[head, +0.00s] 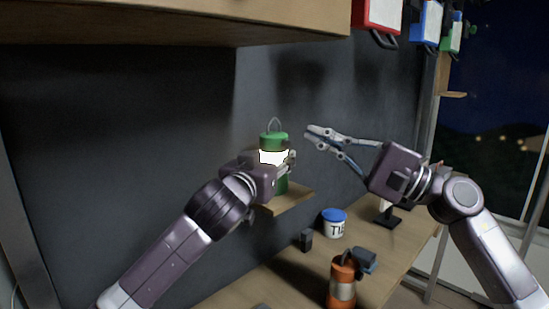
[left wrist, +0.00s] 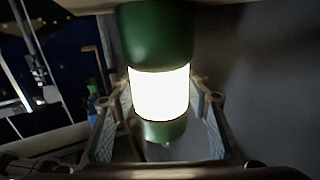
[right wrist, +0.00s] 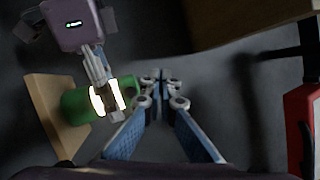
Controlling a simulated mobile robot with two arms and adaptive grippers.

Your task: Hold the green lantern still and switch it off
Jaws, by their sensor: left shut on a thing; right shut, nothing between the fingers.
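The green lantern (head: 273,141) stands upright on a small wooden shelf (head: 288,200) against the dark wall. Its middle band glows bright white. My left gripper (head: 290,160) is shut on the lantern, its fingers on both sides of the body; the lantern fills the middle of the left wrist view (left wrist: 158,92). My right gripper (head: 310,135) is shut and empty, its tips a little to the right of the lantern's top and apart from it. In the right wrist view the lantern (right wrist: 75,104) lies left of the right gripper's closed tips (right wrist: 160,75). I cannot make out the switch.
On the wooden counter (head: 290,285) below stand a tin with a blue lid (head: 334,222), an orange lantern (head: 342,285) and a small dark block (head: 306,240). A wooden cabinet (head: 180,22) overhangs above. Red (head: 380,14), blue (head: 428,22) and green items hang at upper right.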

